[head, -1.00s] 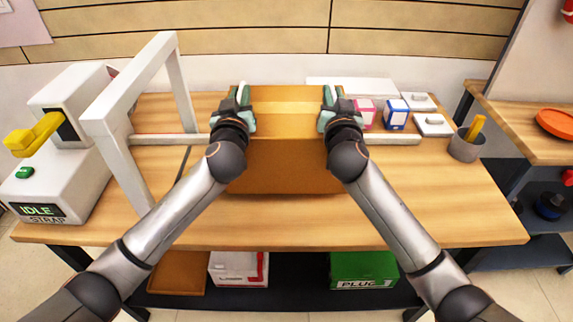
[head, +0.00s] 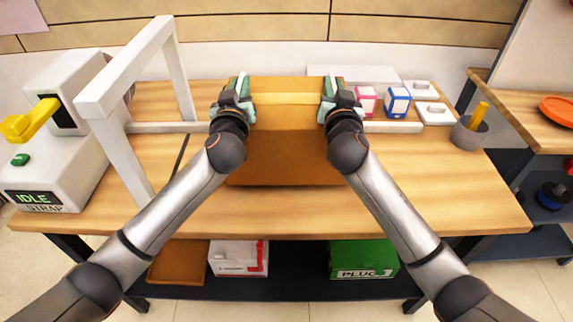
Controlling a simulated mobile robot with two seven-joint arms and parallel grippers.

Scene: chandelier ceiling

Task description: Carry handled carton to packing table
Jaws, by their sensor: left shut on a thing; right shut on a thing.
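The brown carton (head: 285,155) is in the middle of the head view, with a paler strip across its top. It is over the wooden packing table (head: 440,200); I cannot tell whether its underside touches the top. My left gripper (head: 243,97) is shut on the carton's left side. My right gripper (head: 328,97) is shut on its right side. The carton's handles are hidden by the grippers.
A white strapping machine with an arch (head: 120,100) stands left of the carton, its display reading IDLE. Small pink and blue boxes (head: 397,103), white pieces and a grey cup (head: 468,133) stand to the right. The table front is clear.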

